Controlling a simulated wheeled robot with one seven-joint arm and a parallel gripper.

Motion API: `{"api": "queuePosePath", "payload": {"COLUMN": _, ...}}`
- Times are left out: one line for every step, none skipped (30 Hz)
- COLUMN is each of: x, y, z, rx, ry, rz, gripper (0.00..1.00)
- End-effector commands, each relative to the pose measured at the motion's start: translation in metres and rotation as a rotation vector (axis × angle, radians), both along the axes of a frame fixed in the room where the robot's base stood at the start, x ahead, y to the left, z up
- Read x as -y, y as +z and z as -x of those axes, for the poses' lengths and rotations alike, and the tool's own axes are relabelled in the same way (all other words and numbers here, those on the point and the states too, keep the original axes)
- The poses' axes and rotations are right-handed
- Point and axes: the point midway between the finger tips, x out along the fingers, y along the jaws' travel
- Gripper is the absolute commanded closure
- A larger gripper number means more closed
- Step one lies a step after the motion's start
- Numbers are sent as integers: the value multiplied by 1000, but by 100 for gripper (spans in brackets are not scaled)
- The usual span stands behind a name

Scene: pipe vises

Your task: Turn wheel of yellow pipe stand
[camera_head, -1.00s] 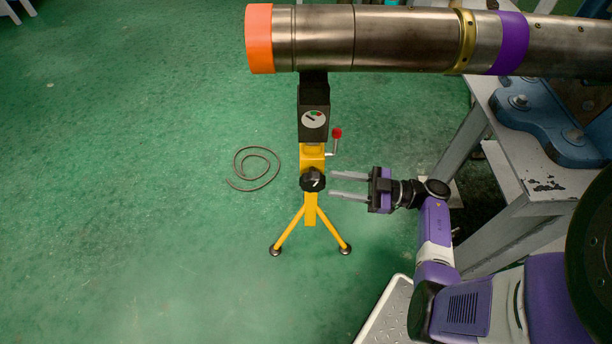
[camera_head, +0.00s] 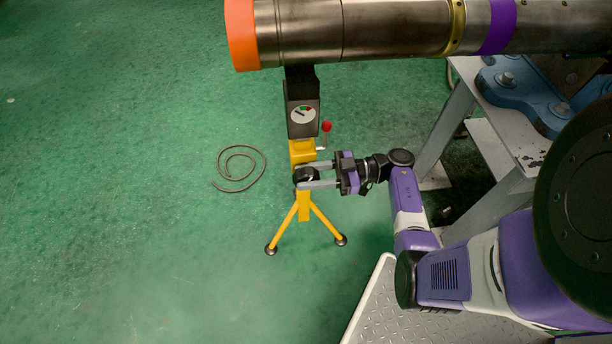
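The yellow pipe stand (camera_head: 304,208) stands upright on splayed legs on the floor, under the end of a large pipe. Its small black wheel (camera_head: 303,176) is on the front of the yellow post. My gripper (camera_head: 302,176) reaches in from the right, with one grey finger above the wheel and one below it. The fingers stay about as far apart as before, and the wheel is between their tips, partly covered. I cannot tell whether they touch it. A black head with a dial gauge (camera_head: 303,114) and a red-knobbed lever (camera_head: 326,128) sit above the wheel.
The metal pipe (camera_head: 390,30) with an orange end (camera_head: 241,35) crosses the top. A grey bench (camera_head: 515,142) with a blue vise base (camera_head: 505,80) stands on the right. A coiled cable (camera_head: 240,168) lies on the green floor, which is clear at the left.

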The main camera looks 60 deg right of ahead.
Motion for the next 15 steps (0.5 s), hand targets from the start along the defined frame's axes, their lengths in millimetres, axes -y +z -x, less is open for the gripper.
{"api": "queuePosePath", "payload": {"x": -2, "y": 0, "z": -2, "rx": 0, "ry": 1, "rz": 0, "gripper": 64}}
{"api": "queuePosePath", "payload": {"x": -2, "y": 0, "z": -2, "rx": 1, "ry": 1, "rz": -1, "gripper": 64}}
{"api": "queuePosePath", "payload": {"x": -2, "y": 0, "z": -3, "rx": 1, "ry": 1, "rz": -1, "gripper": 64}}
{"api": "queuePosePath", "payload": {"x": -2, "y": 0, "z": -3, "rx": 1, "ry": 1, "rz": 0, "gripper": 64}}
{"api": "queuePosePath", "payload": {"x": -2, "y": 0, "z": -3, "rx": 1, "ry": 1, "rz": 0, "gripper": 64}}
{"api": "queuePosePath", "payload": {"x": -2, "y": 0, "z": -3, "rx": 1, "ry": 0, "rz": 0, "gripper": 64}}
{"api": "queuePosePath", "payload": {"x": -2, "y": 0, "z": -3, "rx": 1, "ry": 1, "rz": 0, "gripper": 64}}
{"api": "queuePosePath", "payload": {"x": -2, "y": 0, "z": -3, "rx": 1, "ry": 0, "rz": 0, "gripper": 64}}
{"api": "queuePosePath", "payload": {"x": -2, "y": 0, "z": -3, "rx": 1, "ry": 0, "rz": 0, "gripper": 64}}
{"api": "queuePosePath", "payload": {"x": -2, "y": 0, "z": -3, "rx": 1, "ry": 0, "rz": 0, "gripper": 70}}
{"api": "queuePosePath", "payload": {"x": -2, "y": 0, "z": -3, "rx": 1, "ry": 0, "rz": 0, "gripper": 75}}
{"api": "queuePosePath", "payload": {"x": -2, "y": 0, "z": -3, "rx": 1, "ry": 0, "rz": 0, "gripper": 83}}
{"api": "queuePosePath", "payload": {"x": -2, "y": 0, "z": -3, "rx": 1, "ry": 0, "rz": 0, "gripper": 89}}
{"api": "queuePosePath", "payload": {"x": -2, "y": 0, "z": -3, "rx": 1, "ry": 0, "rz": 0, "gripper": 95}}
{"api": "queuePosePath", "payload": {"x": -2, "y": 0, "z": -3, "rx": 1, "ry": 0, "rz": 0, "gripper": 100}}
